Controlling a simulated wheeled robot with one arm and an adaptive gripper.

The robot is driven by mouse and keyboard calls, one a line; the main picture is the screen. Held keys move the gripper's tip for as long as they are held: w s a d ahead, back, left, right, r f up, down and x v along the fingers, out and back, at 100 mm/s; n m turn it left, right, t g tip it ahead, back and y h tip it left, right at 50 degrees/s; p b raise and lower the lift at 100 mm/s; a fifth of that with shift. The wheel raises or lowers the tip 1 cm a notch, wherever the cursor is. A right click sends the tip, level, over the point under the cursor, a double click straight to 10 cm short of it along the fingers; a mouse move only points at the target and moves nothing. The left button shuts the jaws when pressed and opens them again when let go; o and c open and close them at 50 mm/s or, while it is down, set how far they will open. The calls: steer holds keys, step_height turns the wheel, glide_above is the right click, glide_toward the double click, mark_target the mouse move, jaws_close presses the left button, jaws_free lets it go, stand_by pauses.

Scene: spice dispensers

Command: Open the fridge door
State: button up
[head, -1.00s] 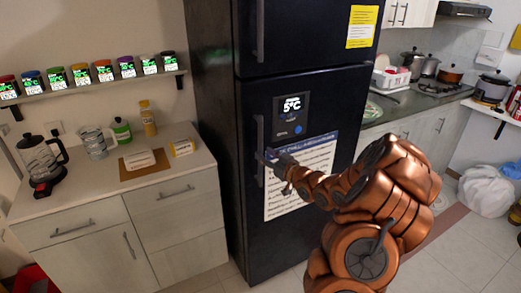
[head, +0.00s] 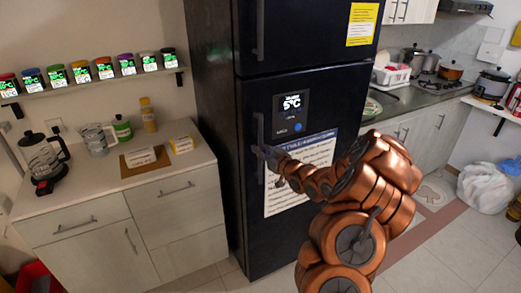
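The dark fridge (head: 215,130) stands in the middle of the head view, with an upper door (head: 300,35) and a lower door (head: 290,235). Both doors look shut. The lower door has a long vertical handle (head: 260,130) near its left edge; the upper door has its own handle (head: 260,30). My gripper (head: 262,152) is at the lower door's handle, around its middle height. The fingers are small and partly merge with the handle, so I cannot tell whether they are closed on it.
A cabinet (head: 185,220) with a kettle (head: 42,160) and a bottle (head: 148,115) stands left of the fridge. A shelf (head: 100,85) of spice dispensers hangs above it. A kitchen counter (head: 430,105) is at the right. A white bag (head: 485,188) lies on the floor, with open floor before it.

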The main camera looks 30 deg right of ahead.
jaws_close()
steer(key=shift+s, duration=0.1)
stand_by(0.3)
